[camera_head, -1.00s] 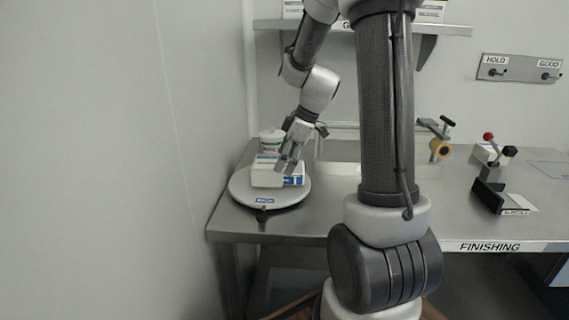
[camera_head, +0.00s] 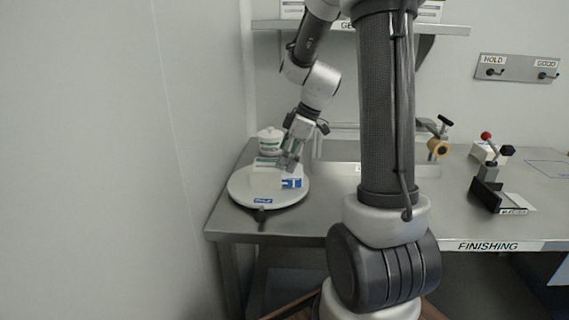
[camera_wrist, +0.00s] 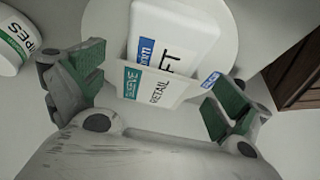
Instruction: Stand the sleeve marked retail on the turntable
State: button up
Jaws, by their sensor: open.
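The sleeve marked RETAIL (camera_wrist: 152,88), white with a teal label, is over the turntable in the wrist view, between my open fingers. A small gap seems to show on each side of it. In the head view the sleeve and my gripper (camera_head: 289,160) overlap, so whether the sleeve rests on the disc is hard to tell. The turntable (camera_head: 240,190) is a round white disc at the left end of the bench; its rim also shows in the wrist view (camera_wrist: 100,22). My gripper (camera_wrist: 155,88) has green finger pads and holds nothing.
A white box lettered "FT" (camera_wrist: 178,22) is on the turntable against the sleeve. A wipes tub (camera_head: 270,142) stands behind it. A brown wooden item (camera_wrist: 297,75) is at right in the wrist view.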

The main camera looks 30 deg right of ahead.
jog(key=v, duration=1)
jog(key=s+a+r+m+t+h, duration=0.1)
jog(key=s+m, duration=0.4)
jog(key=s, duration=0.5)
jog(key=s+a+r+m+h, duration=0.1)
jog(key=s+a+m, duration=0.3)
jog(key=s, duration=0.6)
jog(key=shift+s+a+m+t+h, duration=0.2)
jog(key=shift+a+m+t+h, duration=0.15)
jog(key=shift+m+h, duration=0.65)
